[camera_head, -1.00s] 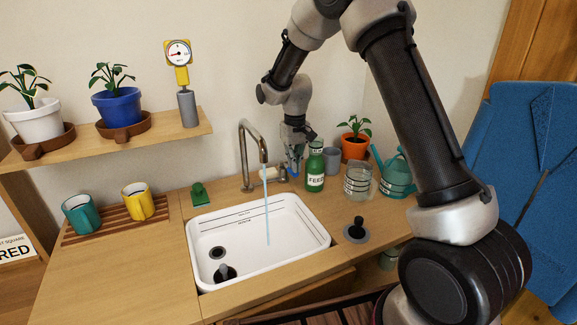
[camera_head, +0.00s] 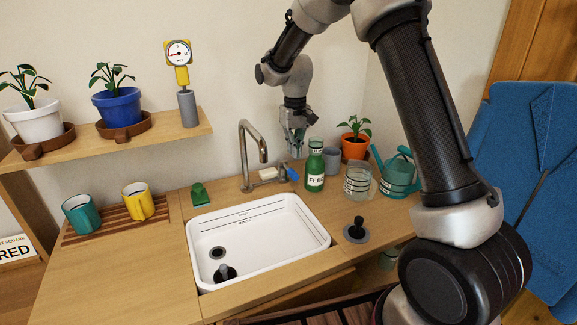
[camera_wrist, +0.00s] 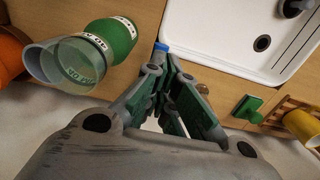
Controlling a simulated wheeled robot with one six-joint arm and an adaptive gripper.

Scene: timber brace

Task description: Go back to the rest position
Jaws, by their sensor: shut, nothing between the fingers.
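My gripper (camera_head: 295,143) is shut and empty. In the head view it points down beside the faucet (camera_head: 246,150), above the blue tap lever (camera_head: 292,174), with a small gap below the fingertips. It also shows in the wrist view (camera_wrist: 170,85), where the blue lever tip (camera_wrist: 161,47) appears just past the fingers. No water stream shows under the spout. The white sink (camera_head: 310,240) has a dark plug standing inside it near a drain hole.
A green feed bottle (camera_head: 315,170), a grey cup (camera_head: 332,160), a clear beaker (camera_head: 358,183), a teal watering can (camera_head: 398,177) and an orange-potted plant (camera_head: 354,148) stand right of my gripper. A shelf (camera_head: 170,130) with pots is at left. The wall is close behind.

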